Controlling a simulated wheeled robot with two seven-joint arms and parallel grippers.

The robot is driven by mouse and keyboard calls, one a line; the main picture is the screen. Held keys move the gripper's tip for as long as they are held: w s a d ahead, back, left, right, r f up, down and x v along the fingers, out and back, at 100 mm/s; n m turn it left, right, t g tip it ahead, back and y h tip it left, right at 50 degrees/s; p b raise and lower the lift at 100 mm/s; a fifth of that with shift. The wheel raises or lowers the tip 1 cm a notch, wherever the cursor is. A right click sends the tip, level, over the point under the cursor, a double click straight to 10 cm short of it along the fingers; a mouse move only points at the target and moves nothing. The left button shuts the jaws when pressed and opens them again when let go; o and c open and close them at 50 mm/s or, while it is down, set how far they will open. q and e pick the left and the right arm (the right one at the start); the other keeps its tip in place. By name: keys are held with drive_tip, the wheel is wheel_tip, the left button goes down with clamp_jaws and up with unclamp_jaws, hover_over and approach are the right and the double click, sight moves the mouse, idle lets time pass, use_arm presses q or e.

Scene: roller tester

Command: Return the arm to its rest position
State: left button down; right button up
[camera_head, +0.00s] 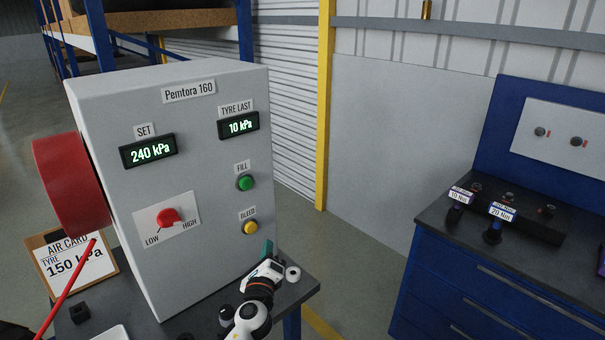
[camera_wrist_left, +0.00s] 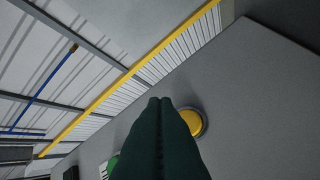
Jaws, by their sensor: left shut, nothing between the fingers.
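My left gripper (camera_head: 267,248) is at the lower right of the grey Pemtora 160 panel (camera_head: 205,215) in the head view, just below the yellow BLEED button (camera_head: 250,227). Its dark green fingers (camera_wrist_left: 160,135) are shut with nothing between them. In the left wrist view the yellow button (camera_wrist_left: 193,122) shows beside the fingertips, and the green FILL button (camera_wrist_left: 113,163) is partly hidden by them. I cannot tell whether the fingers touch the panel. The SET display (camera_head: 148,151) reads 240 kPa and the TYRE LAST display (camera_head: 239,125) reads 10 kPa. My right gripper is out of view.
A red hose reel (camera_head: 70,185) is on the panel's left side. An air card (camera_head: 72,262) reading TYRE 150 kPa stands on the dark table (camera_head: 300,291). A blue tool cabinet (camera_head: 480,310) with torque tools is at the right. Open floor lies between table and cabinet.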

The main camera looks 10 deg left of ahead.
use_arm(q)
drive_tip(key=s+a+f+n+g+y, duration=0.1)
drive_tip(key=s+a+f+n+g, duration=0.15)
drive_tip(key=s+n, duration=0.4)
drive_tip(key=s+a+f+n+g+y, duration=0.1)
drive_tip(key=s+a+f+n+g, duration=0.15)
drive_tip(key=s+f+n, duration=0.4)
drive_tip(key=s+a+f+n+g+y, duration=0.15)
drive_tip(key=s+n+g, duration=0.25)
drive_tip(key=s, duration=0.4)
drive_tip(key=s+d+n+g+h, duration=0.3)
drive_tip(key=s, duration=0.7)
drive_tip(key=s+d+n+g+h, duration=0.2)
drive_tip(key=s+g+h, duration=0.1)
drive_tip(key=s, duration=0.7)
wheel_tip(320, 180, down, 24)
drive_tip(key=g, duration=0.1)
drive_tip(key=s+a+f+g, duration=0.1)
drive_tip(key=s+a+f, duration=0.1)
drive_tip(key=s+f, duration=1.5)
drive_tip(key=shift+a+f+g, duration=0.3)
drive_tip(key=shift+f, duration=0.35)
drive_tip(key=shift+s, duration=0.15)
